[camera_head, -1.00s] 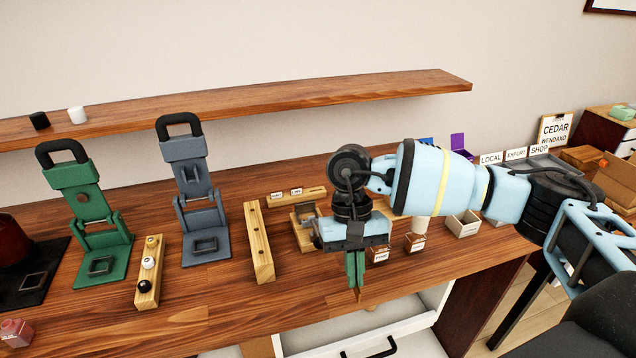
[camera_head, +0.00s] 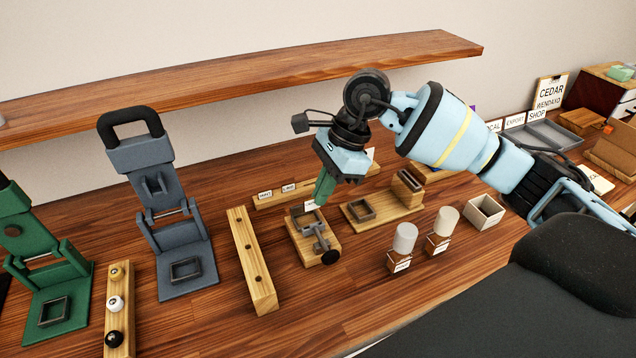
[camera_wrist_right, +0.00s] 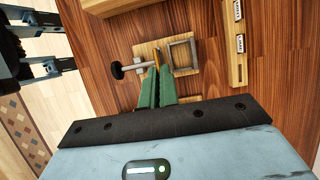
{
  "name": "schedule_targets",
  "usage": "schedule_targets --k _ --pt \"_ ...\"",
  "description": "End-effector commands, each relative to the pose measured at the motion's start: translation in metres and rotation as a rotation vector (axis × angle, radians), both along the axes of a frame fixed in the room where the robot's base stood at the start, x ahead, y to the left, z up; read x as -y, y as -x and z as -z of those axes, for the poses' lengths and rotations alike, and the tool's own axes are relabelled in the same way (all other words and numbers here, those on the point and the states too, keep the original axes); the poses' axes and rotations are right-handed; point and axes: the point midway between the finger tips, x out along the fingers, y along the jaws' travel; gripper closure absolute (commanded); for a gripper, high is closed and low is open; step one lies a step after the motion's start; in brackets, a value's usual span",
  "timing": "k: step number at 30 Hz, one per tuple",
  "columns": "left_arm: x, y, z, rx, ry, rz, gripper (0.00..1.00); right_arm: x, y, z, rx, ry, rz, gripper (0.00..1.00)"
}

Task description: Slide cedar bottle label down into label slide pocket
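My right gripper (camera_head: 322,192), with green fingers, points down above a small wooden block (camera_head: 328,252) that carries a square grey frame and a dark clamp screw. A small white label (camera_head: 311,206) shows at its fingertips, just above the frame; its text is too small to read. In the right wrist view the fingers (camera_wrist_right: 155,82) are close together, with a thin tan edge (camera_wrist_right: 157,57) at their tips beside the grey frame (camera_wrist_right: 183,57). The fingers appear shut on the label. I cannot tell whether its lower edge is inside a pocket. My left gripper is not in view.
A wooden rail with two labels (camera_head: 289,188) lies behind. A second block (camera_head: 385,212) with a frame stands right of the gripper. Two brown bottles with white caps (camera_head: 404,237) stand in front right. A holed wooden bar (camera_head: 250,262) and a grey press (camera_head: 184,268) are left.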

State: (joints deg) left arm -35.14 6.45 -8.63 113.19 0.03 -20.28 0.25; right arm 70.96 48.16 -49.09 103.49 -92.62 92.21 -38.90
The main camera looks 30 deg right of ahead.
Motion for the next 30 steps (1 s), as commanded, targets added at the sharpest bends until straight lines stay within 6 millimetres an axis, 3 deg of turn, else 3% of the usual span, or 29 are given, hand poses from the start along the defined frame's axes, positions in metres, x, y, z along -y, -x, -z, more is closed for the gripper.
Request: schedule_targets --k 11,30 --pt "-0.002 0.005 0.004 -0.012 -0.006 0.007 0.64 0.000 0.000 0.002 0.000 -0.004 -0.002 1.00" --pt "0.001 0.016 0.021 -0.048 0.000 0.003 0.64 0.000 0.000 0.037 -0.001 -0.004 -0.004 1.00"
